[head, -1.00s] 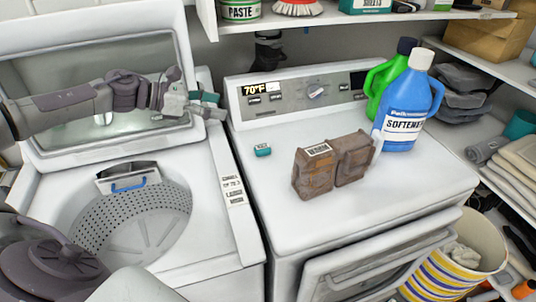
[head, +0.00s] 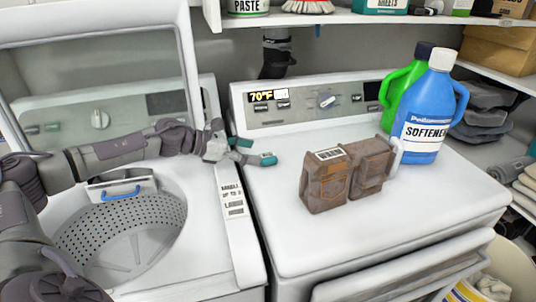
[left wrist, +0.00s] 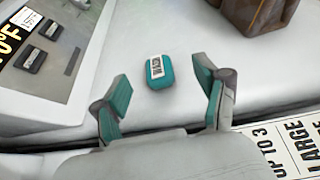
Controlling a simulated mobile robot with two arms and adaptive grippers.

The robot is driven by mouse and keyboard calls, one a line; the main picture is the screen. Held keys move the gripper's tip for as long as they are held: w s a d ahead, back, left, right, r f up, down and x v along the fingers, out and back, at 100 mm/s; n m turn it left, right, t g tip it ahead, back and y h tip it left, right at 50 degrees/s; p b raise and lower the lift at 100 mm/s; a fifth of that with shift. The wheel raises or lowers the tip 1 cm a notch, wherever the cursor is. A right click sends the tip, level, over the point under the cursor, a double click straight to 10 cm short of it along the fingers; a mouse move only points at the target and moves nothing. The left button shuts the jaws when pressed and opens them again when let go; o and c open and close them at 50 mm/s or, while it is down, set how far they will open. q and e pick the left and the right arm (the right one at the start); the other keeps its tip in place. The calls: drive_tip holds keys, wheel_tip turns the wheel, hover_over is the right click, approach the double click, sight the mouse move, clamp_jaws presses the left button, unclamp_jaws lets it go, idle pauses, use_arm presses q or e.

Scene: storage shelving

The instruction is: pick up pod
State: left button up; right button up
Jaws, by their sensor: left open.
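The pod (left wrist: 159,71) is a small teal block with a white label, lying on the white dryer top (head: 290,235). In the left wrist view it lies just ahead of and between the fingertips of my left gripper (left wrist: 161,86), not touched by either finger. In the head view my left gripper (head: 246,151) reaches from the left over the dryer's left edge, its teal fingertips close to the pod. There, teal pod and teal fingertips are hard to tell apart. My left gripper is open and empty. My right gripper is not in view.
Brown pocketed cloth item (head: 325,185) stands right of the pod, beside a blue softener bottle (head: 425,120) and a green bottle (head: 398,92). The dryer's control panel (head: 300,105) rises behind. The open washer (head: 120,235) is left. The dryer top's front is clear.

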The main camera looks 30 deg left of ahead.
sight(273, 162)
use_arm(q)
drive_tip(key=x, duration=0.2)
drive_tip(key=shift+w+d+f, duration=0.1)
drive_tip(key=shift+w, duration=0.15)
drive_tip(key=shift+w+d+f+p, duration=0.15)
drive_tip(key=shift+w+p, duration=0.1)
drive_tip(key=shift+p, duration=0.25)
drive_tip(key=p+x, duration=0.1)
drive_tip(key=x, duration=0.2)
drive_tip(key=shift+w+f, duration=0.15)
drive_tip(key=shift+w, duration=0.2)
drive_tip(key=shift+w+d+f+p, duration=0.2)
drive_tip(key=shift+w+f+p, duration=0.05)
drive_tip(key=shift+w+p, duration=0.05)
drive_tip(key=shift+s, duration=0.1)
drive_tip(key=c, duration=1.1)
